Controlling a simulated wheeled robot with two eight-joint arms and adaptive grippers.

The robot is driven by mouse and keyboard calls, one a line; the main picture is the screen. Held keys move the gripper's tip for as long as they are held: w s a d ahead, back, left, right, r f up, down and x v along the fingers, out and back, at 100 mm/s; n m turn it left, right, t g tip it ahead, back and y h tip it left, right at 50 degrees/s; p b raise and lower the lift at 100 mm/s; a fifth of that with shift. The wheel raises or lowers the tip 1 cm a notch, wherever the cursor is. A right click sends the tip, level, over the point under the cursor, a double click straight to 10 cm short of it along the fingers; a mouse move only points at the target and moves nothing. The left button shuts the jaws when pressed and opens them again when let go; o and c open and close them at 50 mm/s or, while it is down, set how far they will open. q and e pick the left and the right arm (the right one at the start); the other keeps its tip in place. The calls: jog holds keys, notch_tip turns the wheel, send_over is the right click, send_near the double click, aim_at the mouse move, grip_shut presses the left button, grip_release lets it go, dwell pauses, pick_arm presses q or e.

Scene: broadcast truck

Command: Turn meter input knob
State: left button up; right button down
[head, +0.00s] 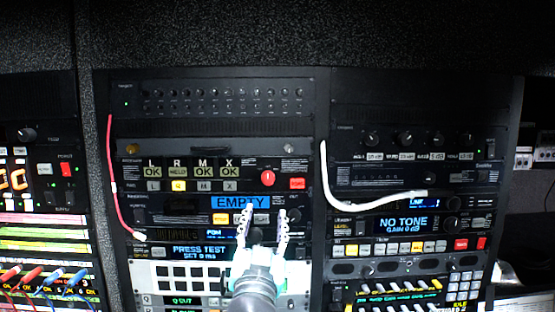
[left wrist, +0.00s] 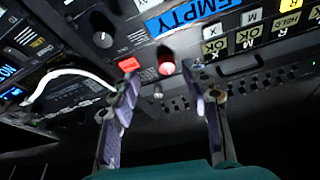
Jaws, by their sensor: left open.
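A dark round knob (head: 295,216) sits on the rack panel just right of the blue EMPTY display (head: 240,202). In the left wrist view, turned over, the knob (left wrist: 103,30) is at upper left beside the EMPTY display (left wrist: 190,12). I cannot read a label naming the meter input knob. My left gripper (head: 265,212) is open and empty in front of the rack, its right finger just left of this knob in the picture. It hides part of the panels below EMPTY. In the left wrist view my left gripper (left wrist: 160,80) has its fingers wide apart, with nothing between them.
A red round button (head: 268,178) and a lit red square button (head: 297,183) sit above the knob. A white cable (head: 345,200) loops across the right rack, and a red cable (head: 114,180) hangs at left. Patch cords (head: 40,280) stick out at lower left.

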aim_at(268, 181)
pick_arm(q)
jog(key=shift+n+t+y, duration=0.3)
jog(key=shift+y, duration=0.2)
jog(key=p+x, duration=0.1)
jog(key=x, duration=0.2)
jog(key=r+x, duration=0.1)
jog(key=x, duration=0.2)
jog(key=r+p+x, duration=0.1)
jog(key=x, duration=0.2)
jog(key=shift+s+d+p, duration=0.1)
jog(key=shift+s+p, duration=0.25)
jog(key=shift+s, duration=0.15)
pick_arm(e)
notch_tip(268, 181, up, 4)
jog(key=shift+d+f, duration=0.1)
jog(key=shift+f, duration=0.05)
pick_arm(q)
grip_shut()
